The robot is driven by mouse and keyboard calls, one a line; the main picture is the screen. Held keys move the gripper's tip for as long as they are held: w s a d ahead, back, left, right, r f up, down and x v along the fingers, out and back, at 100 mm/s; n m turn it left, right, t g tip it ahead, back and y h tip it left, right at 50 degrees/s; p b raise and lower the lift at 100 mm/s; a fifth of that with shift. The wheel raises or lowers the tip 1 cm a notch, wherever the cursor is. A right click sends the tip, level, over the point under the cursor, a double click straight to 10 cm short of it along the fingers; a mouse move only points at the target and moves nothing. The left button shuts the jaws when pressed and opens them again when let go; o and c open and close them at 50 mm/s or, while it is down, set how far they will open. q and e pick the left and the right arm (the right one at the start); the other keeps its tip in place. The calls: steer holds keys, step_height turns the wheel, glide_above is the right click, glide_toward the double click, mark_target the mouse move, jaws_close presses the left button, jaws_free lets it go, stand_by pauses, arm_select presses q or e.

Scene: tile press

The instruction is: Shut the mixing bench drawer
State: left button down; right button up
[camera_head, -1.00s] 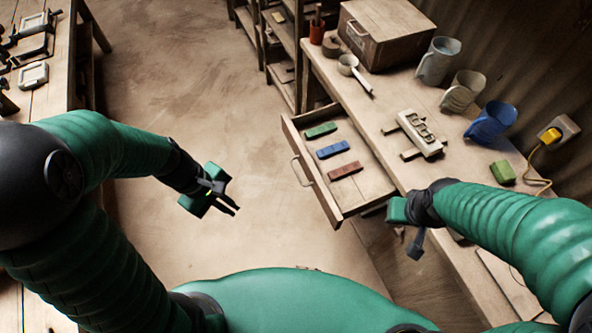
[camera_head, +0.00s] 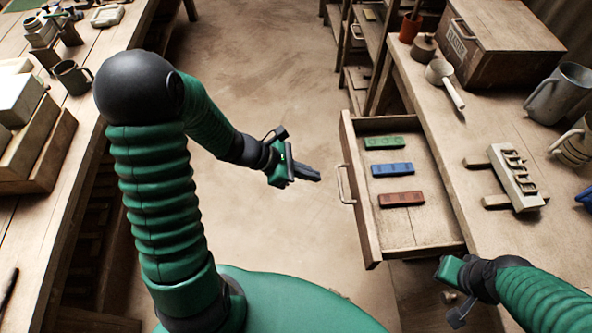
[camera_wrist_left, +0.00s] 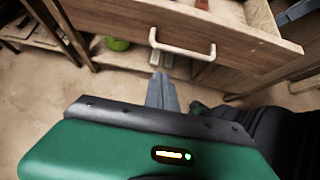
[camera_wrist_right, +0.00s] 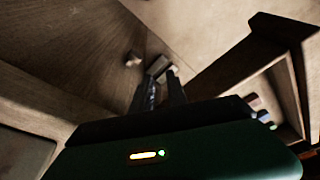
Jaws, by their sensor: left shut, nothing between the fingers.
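The mixing bench drawer (camera_head: 371,215) stands pulled out from the left side of the right-hand bench. Its front with the bar handle (camera_head: 345,185) faces left, toward my left gripper. A green block (camera_head: 385,142), a blue block (camera_head: 392,169) and a red block (camera_head: 401,199) lie inside. My left gripper (camera_head: 308,174) is shut and empty, just left of the handle and apart from it. In the left wrist view its fingers (camera_wrist_left: 162,90) point toward the handle (camera_wrist_left: 182,50). My right gripper (camera_wrist_right: 160,80) is beside the drawer's near end, its fingers slightly apart.
The bench (camera_head: 480,240) holds a wooden box (camera_head: 500,45), a ladle (camera_head: 445,80), a grey jug (camera_head: 560,92) and a pale mould (camera_head: 515,177). Another bench (camera_head: 110,60) runs along the left. Bare floor (camera_head: 265,65) lies between them. Shelves (camera_head: 362,60) stand beyond the drawer.

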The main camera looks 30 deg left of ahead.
mark_target(412, 171)
arm_select(q)
steer(key=shift+w+d+r, duration=0.15)
steer(key=shift+w+d, duration=0.45)
steer(key=shift+d, duration=0.2)
steer(key=shift+w+d+r, duration=0.15)
steer(key=shift+w+d, duration=0.4)
steer(key=shift+d, duration=0.2)
arm_select(e)
steer(key=shift+a+f, duration=0.15)
steer(key=shift+a, duration=0.05)
